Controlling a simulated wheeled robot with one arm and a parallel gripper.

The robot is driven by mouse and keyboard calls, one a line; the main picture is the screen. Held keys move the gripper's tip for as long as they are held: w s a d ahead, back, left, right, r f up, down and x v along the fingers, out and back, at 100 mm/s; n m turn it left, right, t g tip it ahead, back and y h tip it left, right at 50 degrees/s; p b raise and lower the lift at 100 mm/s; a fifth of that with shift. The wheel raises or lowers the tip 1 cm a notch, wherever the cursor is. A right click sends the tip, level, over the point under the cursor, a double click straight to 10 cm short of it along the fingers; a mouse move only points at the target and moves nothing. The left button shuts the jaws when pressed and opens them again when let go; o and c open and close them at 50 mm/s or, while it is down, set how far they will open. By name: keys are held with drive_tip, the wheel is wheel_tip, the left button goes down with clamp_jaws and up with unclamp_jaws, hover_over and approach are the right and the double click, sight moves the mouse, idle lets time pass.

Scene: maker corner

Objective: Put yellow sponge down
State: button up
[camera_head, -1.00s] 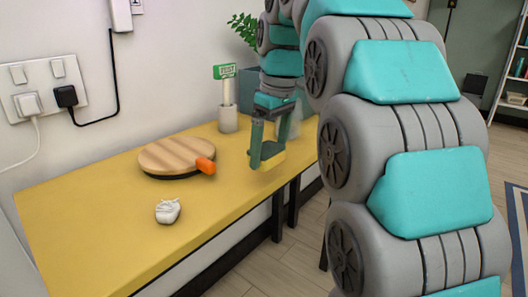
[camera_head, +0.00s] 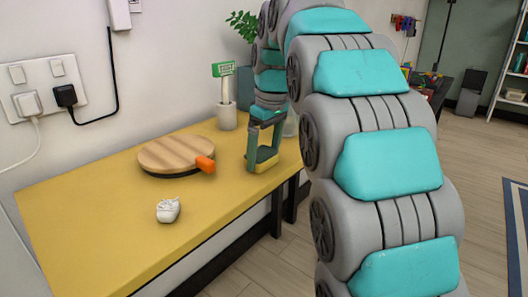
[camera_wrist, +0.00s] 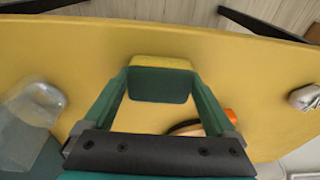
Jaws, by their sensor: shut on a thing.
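My gripper (camera_head: 263,162) is over the right part of the yellow table (camera_head: 95,215), pointing down. It is shut on the yellow sponge (camera_head: 267,163), which shows as a thin yellow strip low between the fingers. In the wrist view the sponge (camera_wrist: 160,83) sits between the two fingertips, with a yellow edge and a dark green face. It is low by the tabletop, near the front edge. I cannot tell whether it touches the table.
A white crumpled item (camera_head: 168,210) is nearer. The table's near left is clear.

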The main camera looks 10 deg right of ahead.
drive_tip(key=shift+f, duration=0.15)
drive_tip(key=o, duration=0.8)
drive_tip(key=shift+o, duration=0.2)
